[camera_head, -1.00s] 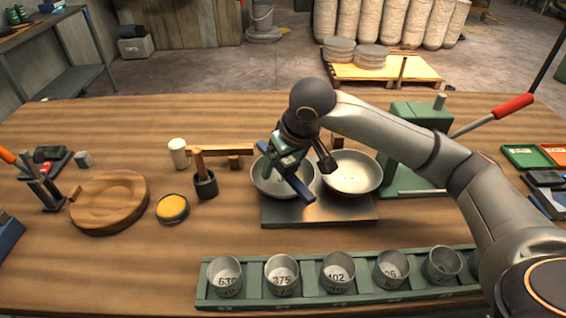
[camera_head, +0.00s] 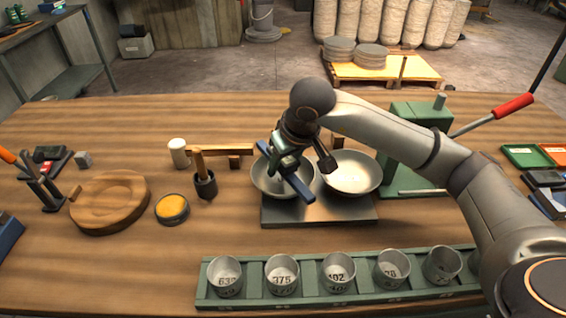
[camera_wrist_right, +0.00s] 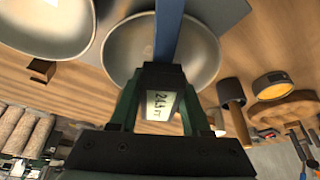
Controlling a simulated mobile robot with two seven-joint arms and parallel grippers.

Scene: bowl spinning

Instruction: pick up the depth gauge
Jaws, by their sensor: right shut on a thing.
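The depth gauge has a blue bar and a dark body with a small display. In the head view its blue bar (camera_head: 299,186) is over the left of two metal bowls (camera_head: 266,186). In the right wrist view the gauge's bar (camera_wrist_right: 167,28) runs upward across the bowl (camera_wrist_right: 125,45), and its body (camera_wrist_right: 160,105) sits between the fingers. My right gripper (camera_head: 288,162) is shut on the gauge's body; its green fingers also show in the right wrist view (camera_wrist_right: 160,112). Contact between gauge and bowl cannot be told. My left gripper is not in view.
The second bowl (camera_head: 352,186) stands close on the right, both on a grey plate (camera_head: 320,210). A green rack (camera_head: 310,300) of numbered cups lies in front. A mallet (camera_head: 205,185), yellow tin (camera_head: 172,208) and wooden disc (camera_head: 108,222) stand left.

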